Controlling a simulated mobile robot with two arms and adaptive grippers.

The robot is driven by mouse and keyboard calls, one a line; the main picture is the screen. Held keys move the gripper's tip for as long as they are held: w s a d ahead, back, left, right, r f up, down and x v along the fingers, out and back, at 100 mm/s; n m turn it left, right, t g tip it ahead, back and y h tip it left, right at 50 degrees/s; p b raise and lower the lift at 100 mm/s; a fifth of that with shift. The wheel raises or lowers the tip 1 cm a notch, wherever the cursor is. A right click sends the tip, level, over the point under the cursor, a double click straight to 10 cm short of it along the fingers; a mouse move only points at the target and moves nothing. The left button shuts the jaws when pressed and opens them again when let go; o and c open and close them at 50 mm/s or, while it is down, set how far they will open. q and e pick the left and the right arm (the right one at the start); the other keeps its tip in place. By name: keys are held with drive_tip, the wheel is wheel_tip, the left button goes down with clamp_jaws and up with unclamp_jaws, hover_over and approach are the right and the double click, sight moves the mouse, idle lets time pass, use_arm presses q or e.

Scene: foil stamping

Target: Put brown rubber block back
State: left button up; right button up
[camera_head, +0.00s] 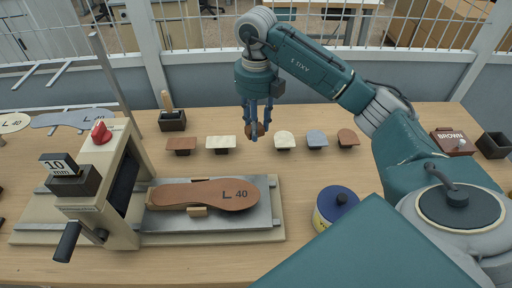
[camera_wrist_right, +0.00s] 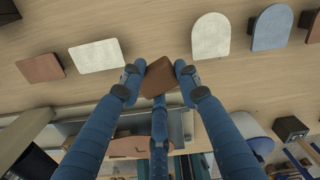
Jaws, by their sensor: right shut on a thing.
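My right gripper (camera_head: 254,128) points down over the row of blocks, its fingers closed around a brown block (camera_head: 259,129). In the right wrist view the gripper (camera_wrist_right: 160,80) has the brown block (camera_wrist_right: 156,77) between its blue fingertips, turned askew to the row. The block is at a gap between a white block (camera_head: 221,142) and a cream rounded block (camera_head: 285,140). I cannot tell whether it touches the table. Another brown block (camera_head: 181,144) stands at the row's left end. My left gripper is not in view.
A grey rounded block (camera_head: 317,139) and a brown rounded block (camera_head: 347,138) continue the row rightward. In front are the stamping press (camera_head: 125,180), an insole marked L 40 (camera_head: 210,194) and a blue-lidded tin (camera_head: 336,206). A dark holder (camera_head: 172,122) stands behind left.

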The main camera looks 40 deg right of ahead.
sight(256, 155)
wheel_tip(256, 155, down, 8)
drive_tip(key=shift+p, duration=0.9)
drive_tip(key=shift+f, duration=0.25)
drive_tip(key=shift+f, duration=0.2)
drive_tip(key=o, duration=1)
drive_tip(key=shift+r, duration=0.1)
